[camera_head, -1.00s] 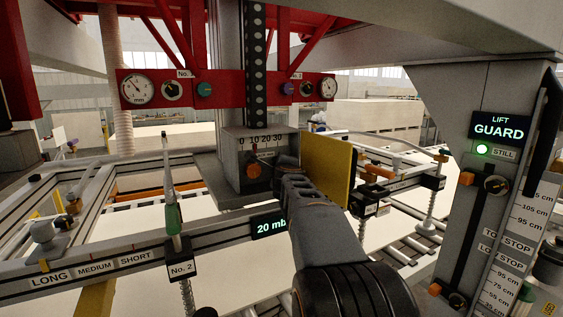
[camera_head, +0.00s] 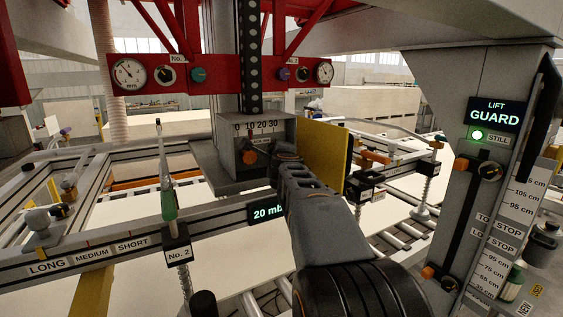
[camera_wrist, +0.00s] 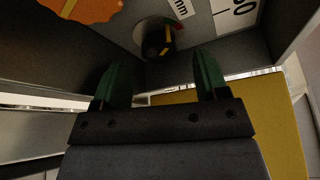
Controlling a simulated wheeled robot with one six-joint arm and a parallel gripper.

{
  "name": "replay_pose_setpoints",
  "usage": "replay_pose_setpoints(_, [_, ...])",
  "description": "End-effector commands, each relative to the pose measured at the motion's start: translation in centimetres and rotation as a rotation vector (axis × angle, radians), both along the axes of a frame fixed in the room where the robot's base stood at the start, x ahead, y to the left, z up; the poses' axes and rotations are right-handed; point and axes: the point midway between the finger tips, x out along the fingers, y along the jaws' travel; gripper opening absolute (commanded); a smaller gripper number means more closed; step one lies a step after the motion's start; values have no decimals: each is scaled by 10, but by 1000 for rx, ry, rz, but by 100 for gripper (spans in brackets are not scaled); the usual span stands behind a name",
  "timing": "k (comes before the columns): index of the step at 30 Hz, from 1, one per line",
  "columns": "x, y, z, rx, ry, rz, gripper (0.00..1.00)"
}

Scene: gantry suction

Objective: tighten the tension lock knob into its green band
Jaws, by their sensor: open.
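In the wrist view, a small black knob with a yellow mark (camera_wrist: 157,40) sits on a round grey plate on the grey box's face; I take it to be the tension lock knob. A red sliver shows at its right, but no green band can be made out. My gripper (camera_wrist: 160,62) is open, its two green fingertips below the knob, one to each side, with nothing between them. In the head view my gripper (camera_head: 284,152) is at the grey box (camera_head: 276,128), and my arm hides the knob there.
An orange knob (camera_head: 249,157) is on the box face left of my gripper; part of it shows in the wrist view (camera_wrist: 85,6). A yellow plate (camera_head: 327,150) stands close on the right.

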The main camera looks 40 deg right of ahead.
Motion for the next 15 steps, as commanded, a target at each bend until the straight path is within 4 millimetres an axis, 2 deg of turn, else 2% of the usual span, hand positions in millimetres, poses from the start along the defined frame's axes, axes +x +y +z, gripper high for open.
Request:
replay_pose_setpoints(9, [-58,33,12,0,-2,0,67])
replay_pose_setpoints(15, [-84,47,15,0,-1,0,67])
